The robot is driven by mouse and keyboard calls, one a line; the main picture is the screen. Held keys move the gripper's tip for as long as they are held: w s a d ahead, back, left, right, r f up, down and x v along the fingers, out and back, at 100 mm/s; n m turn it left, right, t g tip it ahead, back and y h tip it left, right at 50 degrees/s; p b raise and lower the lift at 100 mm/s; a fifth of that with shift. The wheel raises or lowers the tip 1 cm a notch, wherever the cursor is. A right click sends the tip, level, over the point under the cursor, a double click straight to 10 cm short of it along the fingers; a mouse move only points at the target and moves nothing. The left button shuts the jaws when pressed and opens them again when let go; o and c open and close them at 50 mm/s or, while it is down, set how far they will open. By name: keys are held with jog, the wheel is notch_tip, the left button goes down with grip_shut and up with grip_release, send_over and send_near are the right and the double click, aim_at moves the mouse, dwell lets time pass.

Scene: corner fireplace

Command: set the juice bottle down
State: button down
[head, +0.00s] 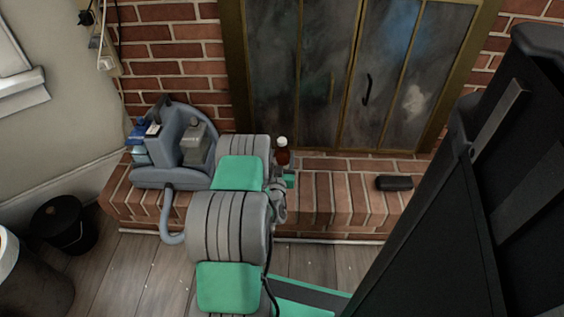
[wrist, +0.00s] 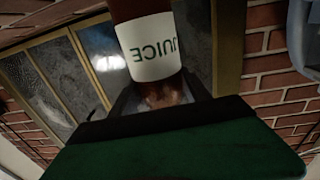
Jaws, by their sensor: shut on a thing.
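The juice bottle (head: 282,153) is dark red with a white cap, and it stands out just beyond the end of my arm in the head view, over or on the brick hearth. In the wrist view the juice bottle (wrist: 152,42) shows a white label reading "JUICE", upside down. My gripper (head: 284,181) is shut on the bottle; its green pad also fills the lower wrist view. The bottle's base is hidden, so I cannot tell whether it touches the brick hearth (head: 335,195).
A black object (head: 394,183) lies on the hearth to the right. Glass fireplace doors (head: 340,75) stand behind. A black bucket (head: 65,225) is on the floor at left. Brick between bottle and black object is clear.

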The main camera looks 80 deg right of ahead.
notch_tip(320, 180, down, 2)
jog(key=shift+f, duration=0.1)
jog(key=shift+f+b, duration=0.15)
jog(key=shift+b, duration=0.15)
jog(key=c, duration=0.5)
grip_release()
jog(key=shift+a, duration=0.1)
